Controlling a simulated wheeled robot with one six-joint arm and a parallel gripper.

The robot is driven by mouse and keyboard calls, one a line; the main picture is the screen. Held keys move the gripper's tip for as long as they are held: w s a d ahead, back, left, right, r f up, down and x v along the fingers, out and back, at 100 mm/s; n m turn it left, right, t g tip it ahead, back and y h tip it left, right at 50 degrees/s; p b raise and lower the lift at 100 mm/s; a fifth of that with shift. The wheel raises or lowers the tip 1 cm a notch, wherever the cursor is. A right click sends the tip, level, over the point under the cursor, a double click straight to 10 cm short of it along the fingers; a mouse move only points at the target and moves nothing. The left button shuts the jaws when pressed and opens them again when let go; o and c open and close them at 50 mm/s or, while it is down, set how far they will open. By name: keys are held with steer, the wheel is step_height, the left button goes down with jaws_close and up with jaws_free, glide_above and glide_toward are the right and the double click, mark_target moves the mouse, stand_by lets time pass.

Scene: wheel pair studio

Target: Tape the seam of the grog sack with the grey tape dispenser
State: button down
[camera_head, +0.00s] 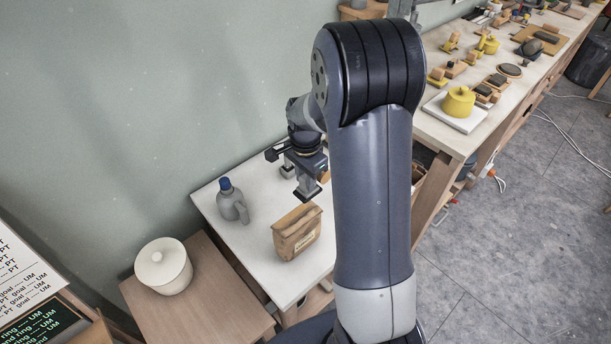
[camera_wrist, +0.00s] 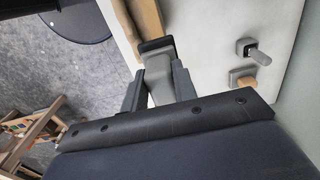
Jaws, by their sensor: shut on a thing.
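The grog sack (camera_head: 296,232) is a brown paper bag with a folded top and a dark label, standing upright on the white table (camera_head: 262,262). In the wrist view part of the sack (camera_wrist: 146,18) shows at the top. My gripper (camera_head: 304,172) is shut on the grey tape dispenser (camera_head: 306,188), above the table and behind the sack's top. In the wrist view the dispenser (camera_wrist: 158,78) sits between the two fingers, its black end overlapping the sack's edge. I cannot tell whether they touch. No tape on the seam can be made out.
A grey jug-like bottle with a blue cap (camera_head: 232,202) stands left of the sack. A lidded white pot (camera_head: 163,266) sits on a lower wooden table. A cluttered bench (camera_head: 448,132) is at right.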

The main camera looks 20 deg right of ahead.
mark_target(304, 188)
step_height(304, 188, down, 4)
steer(key=shift+r+b, duration=0.25)
steer(key=shift+b, duration=0.75)
steer(key=shift+a+f, duration=0.2)
steer(key=shift+f, duration=0.1)
steer(key=s+a, duration=0.1)
steer(key=a, duration=0.2)
steer(key=s+a, duration=0.1)
steer(key=a, duration=0.2)
steer(key=s+a+b, duration=0.1)
steer(key=s+a, duration=0.1)
steer(key=a, duration=0.2)
steer(key=shift+s+r, duration=0.1)
steer(key=shift+r, duration=0.15)
steer(key=shift+f, duration=0.15)
steer(key=shift+f+b, duration=0.75)
steer(key=shift+d, duration=0.1)
steer(key=shift+w+d+r, duration=0.1)
steer(key=shift+w+d, duration=0.2)
steer(key=shift+d, duration=0.4)
steer(key=shift+w+d+f, duration=0.1)
steer(key=shift+w+d, duration=0.15)
steer(key=shift+d, duration=0.4)
steer(key=shift+w+d+r, duration=0.1)
steer(key=shift+w+d, duration=0.2)
steer(key=shift+d, duration=0.4)
